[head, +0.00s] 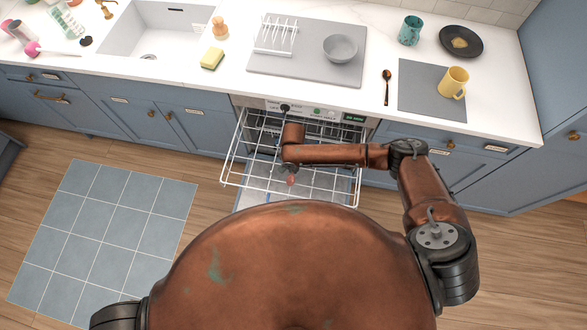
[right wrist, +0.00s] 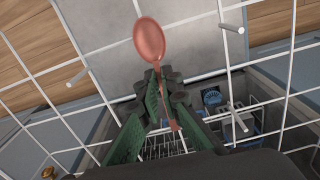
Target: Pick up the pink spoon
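The pink spoon shows in the right wrist view with its bowl (right wrist: 149,42) beyond the fingertips and its handle running back between the fingers. My right gripper (right wrist: 158,84) has its green fingers closed in on the handle near the bowl. In the head view the gripper (head: 289,170) is over the pulled-out dishwasher rack, and a small pink part of the spoon (head: 291,181) shows below it. Whether the spoon touches the rack wires cannot be told. My left gripper is not in view.
The white wire rack (head: 232,160) sticks out of the open dishwasher, and its wires and tines surround the gripper. The counter above holds a grey mat with a bowl (head: 340,48), a dark spoon (head: 387,86) and a yellow mug (head: 453,82).

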